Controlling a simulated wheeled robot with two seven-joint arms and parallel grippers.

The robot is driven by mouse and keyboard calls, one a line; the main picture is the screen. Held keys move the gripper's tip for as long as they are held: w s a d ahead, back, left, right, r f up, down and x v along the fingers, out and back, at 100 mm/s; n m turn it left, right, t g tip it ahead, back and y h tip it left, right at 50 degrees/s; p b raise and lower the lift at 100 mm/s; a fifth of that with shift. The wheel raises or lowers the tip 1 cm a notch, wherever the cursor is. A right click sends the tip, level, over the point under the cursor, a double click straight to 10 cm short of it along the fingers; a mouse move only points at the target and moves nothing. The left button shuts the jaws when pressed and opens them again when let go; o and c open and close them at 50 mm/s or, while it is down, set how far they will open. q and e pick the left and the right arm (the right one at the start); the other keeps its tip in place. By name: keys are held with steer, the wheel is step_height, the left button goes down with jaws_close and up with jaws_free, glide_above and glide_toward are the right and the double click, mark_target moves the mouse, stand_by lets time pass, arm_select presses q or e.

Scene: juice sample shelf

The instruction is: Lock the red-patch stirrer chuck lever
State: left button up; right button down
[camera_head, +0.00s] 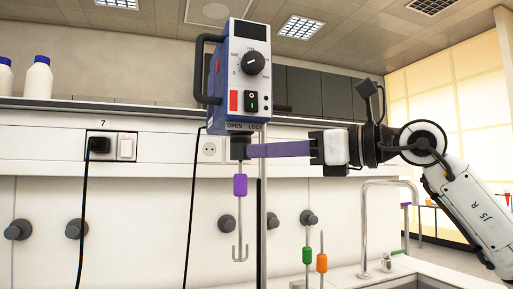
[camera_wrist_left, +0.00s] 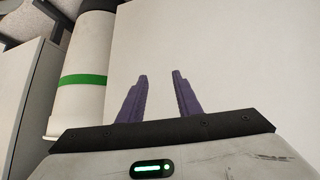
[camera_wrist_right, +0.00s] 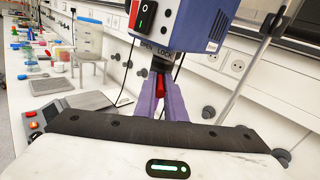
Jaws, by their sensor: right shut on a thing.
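The stirrer (camera_head: 234,65) is a blue and grey unit with a red patch (camera_head: 233,100) on its front, a dial and a rocker switch. OPEN and LOCK labels sit at its bottom edge, above a dark chuck (camera_head: 239,140). My right gripper (camera_head: 250,150) reaches in from the right to the chuck. In the right wrist view a red lever (camera_wrist_right: 160,86) is between its purple fingertips (camera_wrist_right: 159,78), below the labels, and the fingers are shut on it. The lever is hidden in the head view. My left gripper (camera_wrist_left: 160,75) is open and empty, in its wrist view only.
A hooked stirring rod with a purple sleeve (camera_head: 240,185) hangs below the chuck. A metal stand pole (camera_head: 263,210) is beside it. Rods with green (camera_head: 307,255) and orange (camera_head: 321,263) sleeves stand at lower right. A white column with a green band (camera_wrist_left: 85,79) is near my left gripper.

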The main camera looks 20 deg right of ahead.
steer(key=c, duration=1.8)
jaws_free()
steer(key=shift+c, duration=0.2)
steer(key=b+v, duration=0.1)
steer(key=v, duration=0.9)
steer(key=shift+s+d, duration=0.15)
